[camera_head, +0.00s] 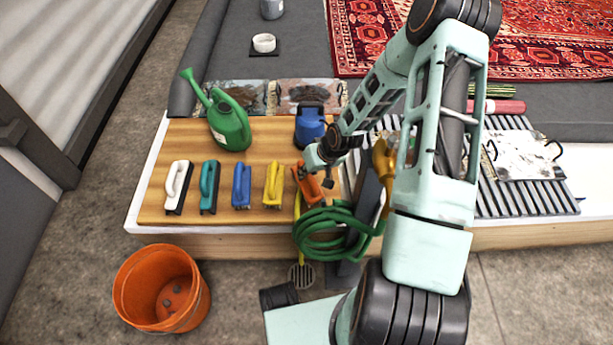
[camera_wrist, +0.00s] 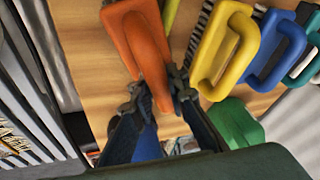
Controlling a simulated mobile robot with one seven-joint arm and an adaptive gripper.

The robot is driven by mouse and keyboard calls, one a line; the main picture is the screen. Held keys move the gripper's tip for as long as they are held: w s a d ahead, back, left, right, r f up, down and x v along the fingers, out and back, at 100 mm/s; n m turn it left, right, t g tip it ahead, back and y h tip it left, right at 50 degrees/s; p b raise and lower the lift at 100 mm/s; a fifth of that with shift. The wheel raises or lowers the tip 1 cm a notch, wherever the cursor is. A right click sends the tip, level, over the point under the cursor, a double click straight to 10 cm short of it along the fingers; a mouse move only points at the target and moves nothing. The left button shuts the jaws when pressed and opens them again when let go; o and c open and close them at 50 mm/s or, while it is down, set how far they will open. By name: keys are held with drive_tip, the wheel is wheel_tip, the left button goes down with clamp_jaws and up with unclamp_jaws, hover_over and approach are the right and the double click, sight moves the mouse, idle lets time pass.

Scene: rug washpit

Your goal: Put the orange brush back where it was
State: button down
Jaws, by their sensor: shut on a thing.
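The orange brush (camera_head: 305,186) is at the right end of a row of brushes, over the wooden board (camera_head: 232,141), slightly tilted compared with the others. It also shows in the wrist view (camera_wrist: 138,38), at the top left of centre. My gripper (camera_head: 319,176) is shut on the brush's handle; in the wrist view its fingers (camera_wrist: 160,98) close on the handle's near end. I cannot tell whether the brush touches the board. Left of it stand the yellow brush (camera_head: 273,184), the blue brush (camera_head: 241,184), the teal brush (camera_head: 209,187) and the white brush (camera_head: 178,187).
A green watering can (camera_head: 230,128) and a blue container (camera_head: 310,126) stand behind the brushes. A coiled green hose (camera_head: 332,236) lies close in front of the orange brush. An orange bucket (camera_head: 160,290) is on the floor. A slatted rack (camera_head: 515,195) lies at right.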

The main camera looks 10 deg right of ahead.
drive_tip(key=shift+f, duration=0.35)
drive_tip(key=shift+f, duration=0.15)
drive_tip(key=c, duration=1.9)
unclamp_jaws()
drive_tip(key=shift+r, duration=0.45)
drive_tip(key=p+v, duration=0.5)
drive_tip(key=v, duration=0.6)
drive_tip(key=shift+s+d+r, duration=0.1)
drive_tip(key=shift+s+r, duration=0.05)
drive_tip(key=shift+r, duration=0.1)
